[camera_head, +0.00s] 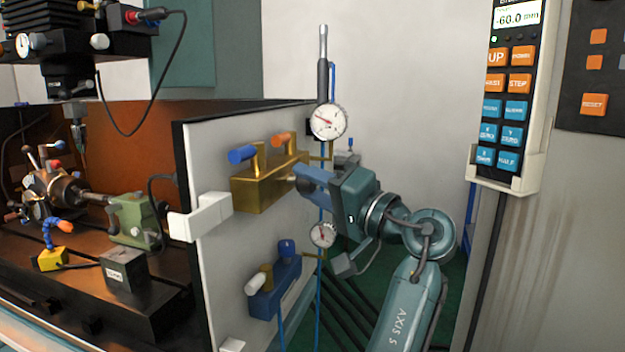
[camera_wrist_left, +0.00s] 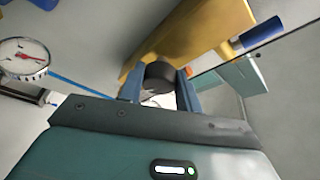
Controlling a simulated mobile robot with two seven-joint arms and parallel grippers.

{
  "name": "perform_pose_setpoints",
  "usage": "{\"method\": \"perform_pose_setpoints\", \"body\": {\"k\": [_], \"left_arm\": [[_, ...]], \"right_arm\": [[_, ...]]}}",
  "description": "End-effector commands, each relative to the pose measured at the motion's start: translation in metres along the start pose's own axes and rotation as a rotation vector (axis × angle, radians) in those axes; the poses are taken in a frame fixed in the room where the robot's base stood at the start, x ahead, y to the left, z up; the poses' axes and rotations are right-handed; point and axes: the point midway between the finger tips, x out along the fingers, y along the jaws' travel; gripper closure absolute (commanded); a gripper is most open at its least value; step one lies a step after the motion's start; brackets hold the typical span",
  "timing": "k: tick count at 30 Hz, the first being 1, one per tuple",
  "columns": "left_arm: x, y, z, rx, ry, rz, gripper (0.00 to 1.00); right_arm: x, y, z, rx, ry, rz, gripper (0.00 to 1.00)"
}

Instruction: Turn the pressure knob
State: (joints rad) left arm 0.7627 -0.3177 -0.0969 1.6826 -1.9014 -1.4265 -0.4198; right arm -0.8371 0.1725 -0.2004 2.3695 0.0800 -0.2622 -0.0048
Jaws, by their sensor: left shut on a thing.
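The gold valve block (camera_head: 256,193) is mounted on the white panel and also shows in the wrist view (camera_wrist_left: 205,30). The dark round pressure knob (camera_wrist_left: 159,75) sits at its side, between my blue fingers. In the head view the fingers largely hide the knob. My left gripper (camera_head: 306,180) reaches the block's right end and is shut on the knob, with a finger on either side in the wrist view (camera_wrist_left: 160,88). A round pressure gauge (camera_head: 328,122) stands above the block; a gauge with a red needle (camera_wrist_left: 23,60) shows in the wrist view. My right gripper is out of view.
A second gauge (camera_head: 323,234) and a blue valve block (camera_head: 275,287) are below my gripper. A white bracket (camera_head: 201,216) juts from the panel. Left is a machine with a chuck (camera_head: 62,190); right hangs a keypad pendant (camera_head: 508,85). Blue tubing runs down near the gauges.

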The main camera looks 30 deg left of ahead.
Motion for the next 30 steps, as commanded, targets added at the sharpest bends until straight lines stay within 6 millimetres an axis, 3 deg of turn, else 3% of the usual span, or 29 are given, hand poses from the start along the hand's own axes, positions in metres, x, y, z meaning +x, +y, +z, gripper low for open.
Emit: {"method": "perform_pose_setpoints", "body": {"k": [11, 12, 18, 30], "left_arm": [[-0.0001, -0.0006, -0.0006, 0.0, 0.002, 0.001, 0.89], [-0.0001, -0.0006, -0.0006, 0.0, 0.002, 0.001, 0.63], [-0.0001, -0.0004, -0.0004, 0.001, 0.001, 0.0, 0.46], [0.0006, 0.0002, -0.0001, 0.001, 0.0, 0.0, 0.44]], "right_arm": [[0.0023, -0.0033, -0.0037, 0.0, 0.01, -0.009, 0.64], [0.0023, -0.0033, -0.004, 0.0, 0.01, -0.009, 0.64], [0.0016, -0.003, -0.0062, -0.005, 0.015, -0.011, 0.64], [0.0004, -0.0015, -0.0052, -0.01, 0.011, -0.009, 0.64]]}}
